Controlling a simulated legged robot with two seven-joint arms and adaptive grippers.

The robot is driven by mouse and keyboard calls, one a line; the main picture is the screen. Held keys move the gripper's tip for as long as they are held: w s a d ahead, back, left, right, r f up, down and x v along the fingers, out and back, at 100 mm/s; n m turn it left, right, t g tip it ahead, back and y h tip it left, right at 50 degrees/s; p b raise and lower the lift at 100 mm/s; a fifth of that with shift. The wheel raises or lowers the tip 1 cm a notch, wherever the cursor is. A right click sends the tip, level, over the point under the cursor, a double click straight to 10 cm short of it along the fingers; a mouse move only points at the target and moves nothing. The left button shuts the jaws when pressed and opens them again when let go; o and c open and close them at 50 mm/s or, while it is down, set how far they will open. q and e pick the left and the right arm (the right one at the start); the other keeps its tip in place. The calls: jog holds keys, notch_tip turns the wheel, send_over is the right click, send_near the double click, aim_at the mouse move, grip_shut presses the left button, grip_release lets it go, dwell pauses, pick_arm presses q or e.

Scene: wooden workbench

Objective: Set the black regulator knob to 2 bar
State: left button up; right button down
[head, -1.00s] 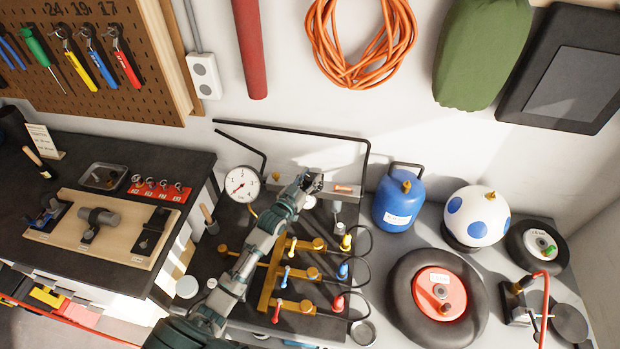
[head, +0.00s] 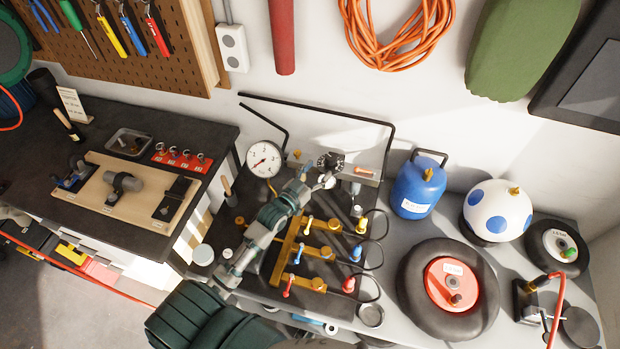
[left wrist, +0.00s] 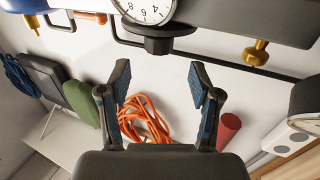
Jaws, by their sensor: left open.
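The black regulator knob (head: 330,162) stands at the back of the dark panel, above a small white dial that is seen edge-on in the head view. In the left wrist view, which is upside down, the knob (left wrist: 158,42) hangs under the white numbered dial (left wrist: 146,10). My left gripper (left wrist: 160,70) is open and empty; the knob appears beyond and between its fingertips, apart from them. In the head view my left gripper (head: 308,175) is just left of the knob, partly hidden by its own arm. Knob pointer and setting are too small to read.
A large round gauge (head: 263,158) stands left of the knob. Brass manifold valves (head: 306,252) lie in front, under my arm. A black tube frame (head: 345,115) runs behind. A blue tank (head: 418,190) and a wheel (head: 450,290) stand to the right.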

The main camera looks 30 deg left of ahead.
pick_arm(q)
jog(key=s, duration=0.4)
jog(key=shift+s+a, duration=0.2)
jog(key=shift+a, duration=0.1)
